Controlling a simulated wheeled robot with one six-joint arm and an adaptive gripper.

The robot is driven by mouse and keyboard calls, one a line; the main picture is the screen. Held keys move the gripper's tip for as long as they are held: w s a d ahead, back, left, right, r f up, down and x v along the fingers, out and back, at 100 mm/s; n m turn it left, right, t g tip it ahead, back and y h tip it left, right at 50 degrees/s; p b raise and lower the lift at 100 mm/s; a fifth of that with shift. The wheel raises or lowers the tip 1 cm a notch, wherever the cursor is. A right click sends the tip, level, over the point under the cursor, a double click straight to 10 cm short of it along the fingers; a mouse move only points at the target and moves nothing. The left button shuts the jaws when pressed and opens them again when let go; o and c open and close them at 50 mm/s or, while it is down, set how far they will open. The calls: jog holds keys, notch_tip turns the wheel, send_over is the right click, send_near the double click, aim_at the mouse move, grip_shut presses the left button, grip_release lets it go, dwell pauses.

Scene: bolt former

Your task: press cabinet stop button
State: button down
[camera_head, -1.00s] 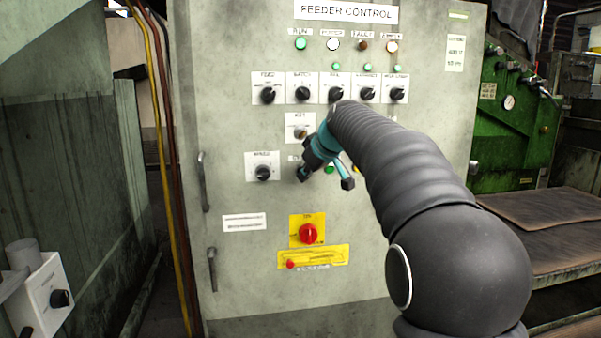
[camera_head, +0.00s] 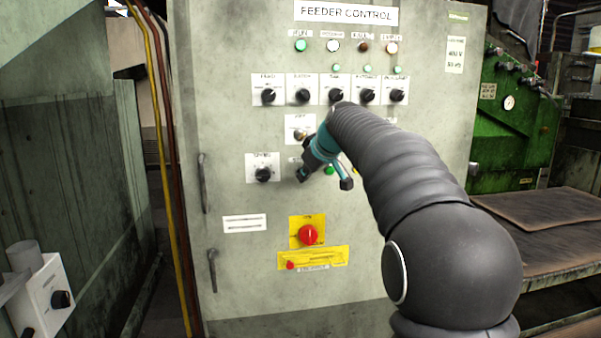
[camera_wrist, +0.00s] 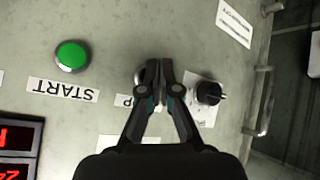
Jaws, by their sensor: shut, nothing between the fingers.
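The grey cabinet (camera_head: 240,60) is labelled FEEDER CONTROL. My gripper (camera_head: 302,175) is in front of its lower knob row, fingers together and empty. In the wrist view, where the panel appears upside down, the closed fingertips (camera_wrist: 159,70) overlap a round dark button (camera_wrist: 139,76). A label ending in "P" (camera_wrist: 124,101) sits beside it, mostly hidden by the fingers, so this looks like the stop button. Whether the tips touch it I cannot tell. The green START button (camera_wrist: 71,56) is to the left; it also shows in the head view (camera_head: 329,170).
A black selector knob (camera_wrist: 209,93) is close right of the fingers in the wrist view. A red rotary switch (camera_head: 308,235) on a yellow plate is below my gripper. Door handles (camera_head: 203,183) stick out at the cabinet's left edge. A red display (camera_wrist: 17,150) is lower left.

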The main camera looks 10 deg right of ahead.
jog(key=shift+w+p, duration=0.3)
jog(key=shift+w, duration=0.1)
dwell(0.8)
jog(key=shift+s+b, duration=0.6)
jog(key=shift+s, duration=0.25)
jog(key=shift+s+b, duration=1.55)
jog(key=shift+s, duration=0.95)
